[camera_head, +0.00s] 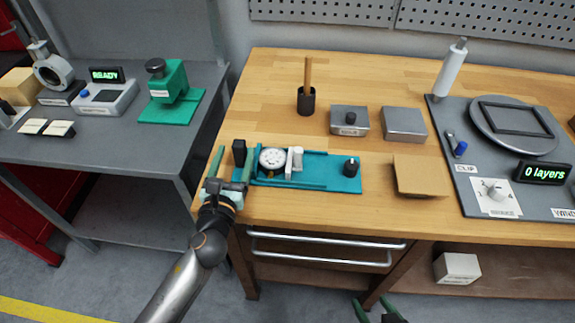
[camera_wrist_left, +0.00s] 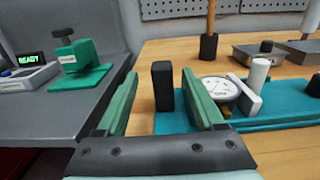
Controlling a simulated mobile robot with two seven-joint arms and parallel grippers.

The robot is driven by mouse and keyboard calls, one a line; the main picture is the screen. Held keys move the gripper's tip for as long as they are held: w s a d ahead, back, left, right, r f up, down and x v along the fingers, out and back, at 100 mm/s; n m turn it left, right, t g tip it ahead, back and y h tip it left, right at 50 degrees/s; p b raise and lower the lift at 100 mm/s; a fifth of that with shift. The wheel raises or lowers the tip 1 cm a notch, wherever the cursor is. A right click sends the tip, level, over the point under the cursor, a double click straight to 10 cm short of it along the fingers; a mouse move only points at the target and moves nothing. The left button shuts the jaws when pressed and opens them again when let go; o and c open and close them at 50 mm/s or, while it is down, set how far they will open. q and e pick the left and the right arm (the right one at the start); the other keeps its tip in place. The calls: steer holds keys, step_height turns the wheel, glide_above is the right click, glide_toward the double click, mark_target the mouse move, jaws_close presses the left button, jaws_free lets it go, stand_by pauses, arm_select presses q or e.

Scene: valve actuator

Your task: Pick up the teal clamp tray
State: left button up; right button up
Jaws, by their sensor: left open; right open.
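The teal clamp tray (camera_head: 337,172) lies flat near the front left edge of the wooden bench. It carries a round white dial (camera_head: 272,159), a white clamp piece (camera_head: 295,160) and a black knob (camera_head: 351,167). A black upright block (camera_head: 239,152) stands at its left end. My left gripper (camera_head: 233,157) is open at that end, its green fingers either side of the block. The left wrist view shows the block (camera_wrist_left: 162,87) between the fingers, with no clear contact. My right gripper (camera_head: 371,304) is open and empty at the bottom edge, below the bench front.
A cardboard piece (camera_head: 420,175) lies right of the tray. Behind stand a black cup with a wooden handle (camera_head: 307,100) and two grey boxes (camera_head: 349,120). A grey station (camera_head: 480,190) fills the right side. A grey table (camera_head: 100,150) adjoins on the left.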

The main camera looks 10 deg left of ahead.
mark_target(240, 140)
arm_select(q)
steer(key=shift+w+d+r, duration=0.1)
steer(key=shift+w, duration=1.5)
steer(key=shift+w+d+r, duration=0.1)
steer(key=shift+w, duration=1.45)
jaws_close()
